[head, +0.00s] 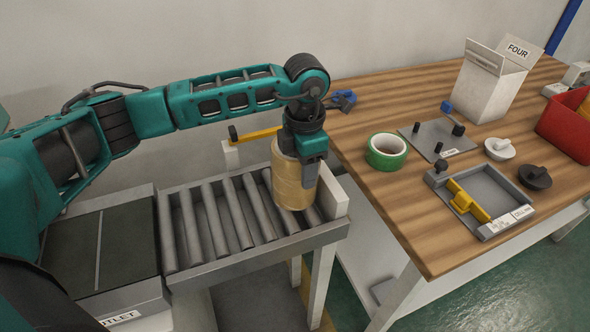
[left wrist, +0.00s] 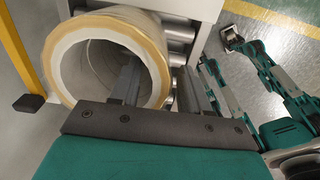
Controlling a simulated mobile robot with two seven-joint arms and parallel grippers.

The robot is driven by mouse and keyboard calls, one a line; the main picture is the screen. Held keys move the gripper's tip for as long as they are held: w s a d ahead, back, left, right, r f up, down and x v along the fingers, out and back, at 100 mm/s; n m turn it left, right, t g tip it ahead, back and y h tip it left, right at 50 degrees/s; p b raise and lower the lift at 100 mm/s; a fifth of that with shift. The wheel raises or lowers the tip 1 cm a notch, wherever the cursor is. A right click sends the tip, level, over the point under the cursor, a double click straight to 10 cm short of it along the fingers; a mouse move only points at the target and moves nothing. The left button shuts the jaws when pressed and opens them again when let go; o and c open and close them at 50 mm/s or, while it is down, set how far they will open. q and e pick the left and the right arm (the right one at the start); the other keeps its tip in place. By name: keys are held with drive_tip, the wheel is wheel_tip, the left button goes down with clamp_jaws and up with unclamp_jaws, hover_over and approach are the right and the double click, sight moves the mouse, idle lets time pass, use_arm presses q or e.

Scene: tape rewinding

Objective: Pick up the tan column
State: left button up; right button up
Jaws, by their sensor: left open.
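The tan column (head: 292,178) is a hollow roll of tan tape that stands upright at the right end of the roller conveyor. My left gripper (head: 308,172) is at its upper right side, pointing down. In the left wrist view the column (left wrist: 62,62) shows its open end and hollow core. There my left gripper (left wrist: 162,88) is open, with one finger inside the core and the other outside, the wall between them. Whether the fingers touch the wall cannot be told. A teal arm with my right gripper (left wrist: 235,38) shows small at the right; its jaws are unclear.
The roller conveyor (head: 222,258) has a pale end stop (head: 334,196) beside the column. A yellow bar (head: 258,133) stands behind it. The wooden table (head: 405,210) holds green tape (head: 386,152), a grey tray (head: 490,192), a white box (head: 484,90) and a red bin (head: 568,125).

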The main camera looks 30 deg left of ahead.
use_arm(q)
drive_tip(key=shift+f, duration=0.3)
drive_tip(key=shift+c, duration=0.4)
clamp_jaws()
drive_tip(key=shift+r, duration=0.1)
